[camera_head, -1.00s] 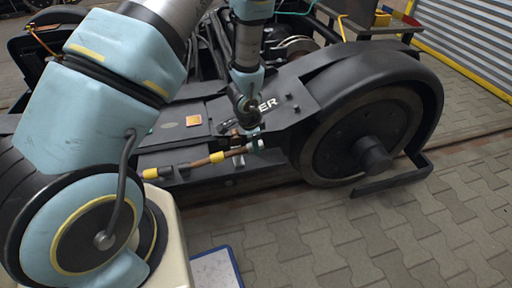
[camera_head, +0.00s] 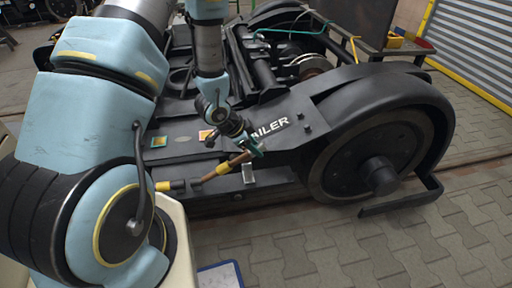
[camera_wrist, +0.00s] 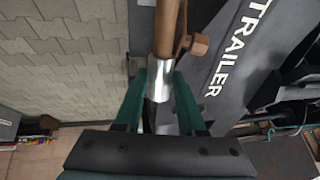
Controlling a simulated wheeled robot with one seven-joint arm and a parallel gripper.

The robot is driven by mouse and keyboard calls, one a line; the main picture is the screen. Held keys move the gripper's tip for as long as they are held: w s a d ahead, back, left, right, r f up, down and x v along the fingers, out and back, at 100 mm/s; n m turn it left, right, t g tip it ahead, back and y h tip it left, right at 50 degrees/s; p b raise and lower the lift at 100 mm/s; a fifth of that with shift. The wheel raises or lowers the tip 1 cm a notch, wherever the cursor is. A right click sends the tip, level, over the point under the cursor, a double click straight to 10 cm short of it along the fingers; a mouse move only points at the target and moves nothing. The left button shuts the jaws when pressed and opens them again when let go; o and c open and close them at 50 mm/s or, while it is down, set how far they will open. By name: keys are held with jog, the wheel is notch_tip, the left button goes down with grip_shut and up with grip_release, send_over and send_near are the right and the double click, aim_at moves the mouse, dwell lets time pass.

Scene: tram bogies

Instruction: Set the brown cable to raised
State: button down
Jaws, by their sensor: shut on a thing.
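The brown cable (camera_head: 230,163) shows in the head view in front of the black bogie frame. Its left end has a yellow sleeve (camera_head: 172,186), and it slopes up to the right to my gripper (camera_head: 251,148). In the wrist view, the brown cable (camera_wrist: 166,28) ends in a shiny metal sleeve (camera_wrist: 160,78). My gripper (camera_wrist: 159,88), with green fingers, is shut around that sleeve. A brown rounded piece (camera_wrist: 195,45) shows beside the cable. A small silver-grey bracket (camera_head: 248,173) is below the gripper. The cable's far end is hidden by my arm.
The bogie's large wheel (camera_head: 370,150) and its black guard bar (camera_head: 405,200) stand to the right. Orange and green plates (camera_head: 207,134) lie on the frame behind the cable. A metal bench (camera_head: 385,35) stands at the back.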

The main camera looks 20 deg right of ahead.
jog(key=c, duration=0.5)
grip_release()
jog(key=p+v, duration=0.1)
jog(key=v, duration=0.9)
jog(key=shift+a+r, duration=0.25)
jog(key=shift+r, duration=0.05)
